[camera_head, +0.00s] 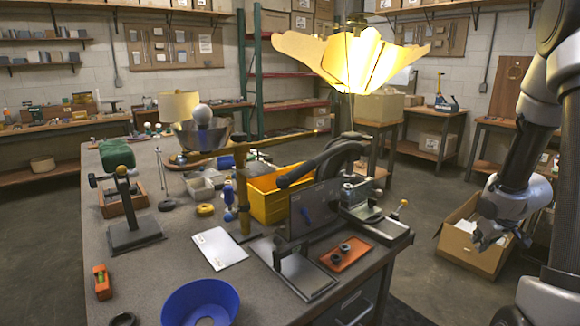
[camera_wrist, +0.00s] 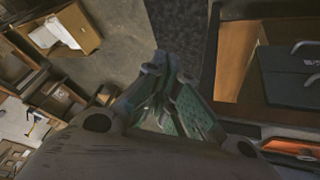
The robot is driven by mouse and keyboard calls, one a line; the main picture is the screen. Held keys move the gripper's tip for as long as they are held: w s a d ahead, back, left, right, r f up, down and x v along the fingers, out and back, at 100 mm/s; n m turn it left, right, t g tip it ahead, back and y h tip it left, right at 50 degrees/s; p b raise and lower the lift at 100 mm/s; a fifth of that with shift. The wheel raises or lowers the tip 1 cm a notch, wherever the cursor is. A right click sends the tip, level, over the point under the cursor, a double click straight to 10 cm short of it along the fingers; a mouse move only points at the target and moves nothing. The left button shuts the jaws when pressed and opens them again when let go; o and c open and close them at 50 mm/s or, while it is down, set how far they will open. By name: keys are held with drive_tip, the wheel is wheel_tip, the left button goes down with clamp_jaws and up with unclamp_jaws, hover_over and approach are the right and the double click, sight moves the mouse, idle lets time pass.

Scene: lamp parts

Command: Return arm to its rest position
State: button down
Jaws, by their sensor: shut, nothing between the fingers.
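My arm (camera_head: 518,175) comes down at the right side of the head view. It hangs clear of the workbench (camera_head: 150,270). My gripper (camera_head: 502,240) is at its lower end, in front of an open cardboard box on the floor. In the wrist view my gripper (camera_wrist: 160,75) has its fingertips together, with nothing held between them. A lit lamp with a pleated, flared shade (camera_head: 352,62) stands above the bench's far right part.
The cardboard box (camera_head: 470,250) stands on the floor behind my gripper; it also shows in the wrist view (camera_wrist: 72,28). A yellow bin (camera_head: 268,205), a blue bowl (camera_head: 200,303) and several tools crowd the bench. Bare floor (camera_head: 425,205) lies between bench and box.

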drive_tip(key=s+a+r+m+g+h, duration=0.1)
drive_tip(key=s+a+r+m+g, duration=0.15)
drive_tip(key=s+r, duration=0.6)
drive_tip(key=s+a+r+t+y, duration=0.1)
drive_tip(key=s+a+r+y, duration=0.1)
drive_tip(key=s+a+r, duration=1.2)
drive_tip(key=shift+s+a, duration=1.1)
drive_tip(key=shift+a, duration=0.05)
drive_tip(key=shift+n, duration=0.25)
